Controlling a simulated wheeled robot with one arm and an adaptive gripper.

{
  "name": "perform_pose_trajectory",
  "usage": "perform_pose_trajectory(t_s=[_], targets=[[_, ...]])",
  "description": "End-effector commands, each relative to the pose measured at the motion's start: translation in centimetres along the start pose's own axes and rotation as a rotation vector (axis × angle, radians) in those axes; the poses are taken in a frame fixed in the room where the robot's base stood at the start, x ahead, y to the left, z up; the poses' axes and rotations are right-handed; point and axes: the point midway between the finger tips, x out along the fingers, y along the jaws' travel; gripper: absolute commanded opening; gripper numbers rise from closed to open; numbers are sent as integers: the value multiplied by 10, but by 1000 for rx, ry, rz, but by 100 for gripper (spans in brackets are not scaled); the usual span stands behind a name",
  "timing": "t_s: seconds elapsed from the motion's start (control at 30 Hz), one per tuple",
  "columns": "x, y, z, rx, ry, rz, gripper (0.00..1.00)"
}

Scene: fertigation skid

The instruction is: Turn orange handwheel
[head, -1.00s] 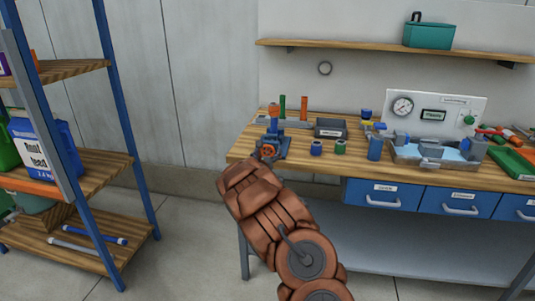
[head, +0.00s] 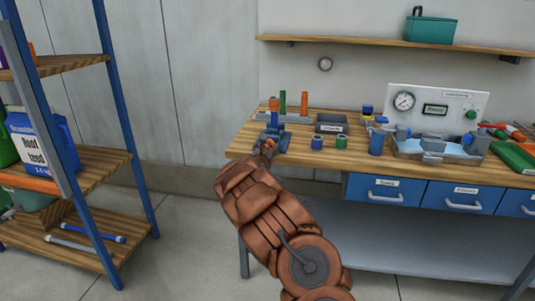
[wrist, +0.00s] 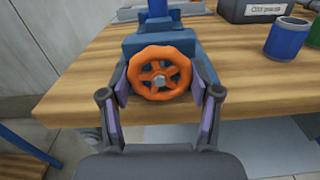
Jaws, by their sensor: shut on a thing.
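The orange handwheel (wrist: 160,73) faces me on the front of a blue valve body (wrist: 160,41) that stands near the wooden bench's front edge. In the wrist view my gripper (wrist: 160,84) has one finger at each side of the wheel's rim, closed on it. In the head view the handwheel (head: 268,146) is small and partly hidden by my arm; the blue valve body (head: 274,135) shows behind it. My gripper's fingers are hidden there by my own arm.
On the bench, a dark grey bin (head: 332,124), blue cup (head: 317,143) and green cup (head: 341,144) stand right of the valve. Upright green and orange tubes (head: 304,103) stand behind. A shelving rack (head: 90,165) is at the left, with open floor between.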

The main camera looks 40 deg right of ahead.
Motion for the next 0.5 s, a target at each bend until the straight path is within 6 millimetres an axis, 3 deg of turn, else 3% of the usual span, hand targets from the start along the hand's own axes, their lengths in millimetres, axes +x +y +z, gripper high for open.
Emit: perform_pose_trajectory(t_s=[0.5], targets=[[0, 0, -1, 183, 1, 1, 28]])
